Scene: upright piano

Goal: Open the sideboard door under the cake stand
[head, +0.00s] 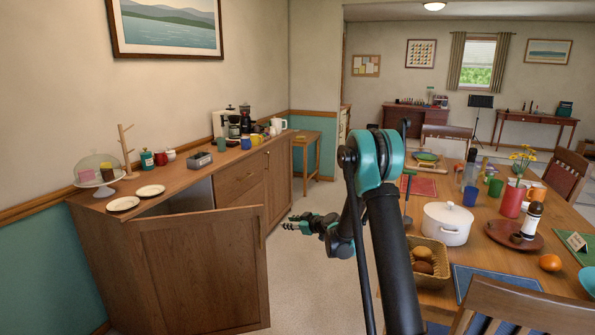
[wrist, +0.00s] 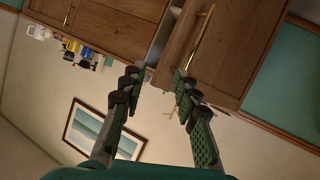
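The wooden sideboard (head: 171,186) stands along the left wall. The glass-domed cake stand (head: 99,172) is on its near left end. The sideboard door (head: 200,268) under that end stands swung outward, with a dark gap behind its top edge. Its brass handle (head: 261,232) is at the door's right edge. My gripper (head: 290,225) is right of the handle in the head view, apart from it, pointing left. In the tilted wrist view my gripper (wrist: 163,74) is open and empty. The handle (wrist: 201,38) there shows beyond the fingertips, its lower end near the right finger.
Plates (head: 123,203), a coffee machine (head: 228,122) and mugs stand on the sideboard top. A dining table (head: 470,225) with a white pot (head: 447,223), a bread basket (head: 422,262) and chairs is on the right. Carpeted floor (head: 300,275) is free between sideboard and table.

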